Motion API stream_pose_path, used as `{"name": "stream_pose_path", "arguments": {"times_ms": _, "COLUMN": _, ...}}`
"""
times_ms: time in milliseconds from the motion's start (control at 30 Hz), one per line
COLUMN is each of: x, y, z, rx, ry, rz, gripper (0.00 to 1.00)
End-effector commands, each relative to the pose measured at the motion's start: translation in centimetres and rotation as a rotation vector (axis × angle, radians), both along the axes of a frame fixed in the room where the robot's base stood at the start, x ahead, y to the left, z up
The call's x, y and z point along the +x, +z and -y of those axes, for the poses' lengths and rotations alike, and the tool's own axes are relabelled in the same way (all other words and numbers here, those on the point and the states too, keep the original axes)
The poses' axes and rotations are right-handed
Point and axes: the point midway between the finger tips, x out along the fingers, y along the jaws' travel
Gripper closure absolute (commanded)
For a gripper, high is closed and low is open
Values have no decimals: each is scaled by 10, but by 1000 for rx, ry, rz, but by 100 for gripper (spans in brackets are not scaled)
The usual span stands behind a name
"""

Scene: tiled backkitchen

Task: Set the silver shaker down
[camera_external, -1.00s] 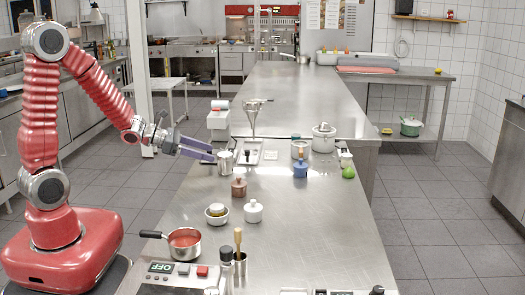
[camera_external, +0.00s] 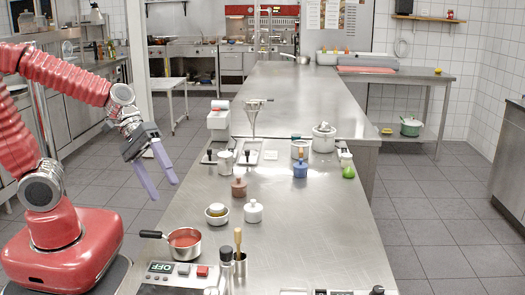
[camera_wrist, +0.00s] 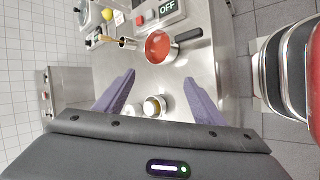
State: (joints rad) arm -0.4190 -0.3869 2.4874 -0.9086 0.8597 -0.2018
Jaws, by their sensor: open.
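The silver shaker (camera_external: 225,164) stands upright on the steel counter (camera_external: 300,215), near its left edge, in the external view. Nothing holds it. My gripper (camera_external: 162,187) is open and empty, its purple fingers pointing down and to the right. It is left of the counter edge and clear of the shaker. In the wrist view my gripper (camera_wrist: 158,77) has its fingers spread wide with nothing between the tips. I cannot make out the shaker in the wrist view.
A saucepan of red sauce (camera_external: 184,243) stands at the near left, its handle toward the edge. The counter's middle right is clear.

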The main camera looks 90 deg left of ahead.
Motion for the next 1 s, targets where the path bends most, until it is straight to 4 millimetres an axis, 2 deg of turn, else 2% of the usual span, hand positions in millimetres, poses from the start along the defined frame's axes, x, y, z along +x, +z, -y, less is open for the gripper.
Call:
{"name": "stream_pose_path", "arguments": {"times_ms": 33, "x": -9, "y": 2, "z": 9, "rx": 66, "ry": -77, "rz": 11, "gripper": 37}}
{"name": "stream_pose_path", "arguments": {"times_ms": 200, "x": -39, "y": 3, "z": 22, "rx": 307, "ry": -328, "rz": 40, "gripper": 37}}
{"name": "stream_pose_path", "arguments": {"times_ms": 333, "x": -58, "y": 7, "z": 23, "rx": 494, "ry": -507, "rz": 68, "gripper": 37}}
{"name": "stream_pose_path", "arguments": {"times_ms": 500, "x": -78, "y": 18, "z": 15, "rx": 745, "ry": -721, "rz": 114, "gripper": 37}}
{"name": "stream_pose_path", "arguments": {"times_ms": 700, "x": -88, "y": 31, "z": 3, "rx": 958, "ry": -875, "rz": 153, "gripper": 37}}
{"name": "stream_pose_path", "arguments": {"times_ms": 1000, "x": -89, "y": 34, "z": 0, "rx": 999, "ry": -902, "rz": 157, "gripper": 37}}
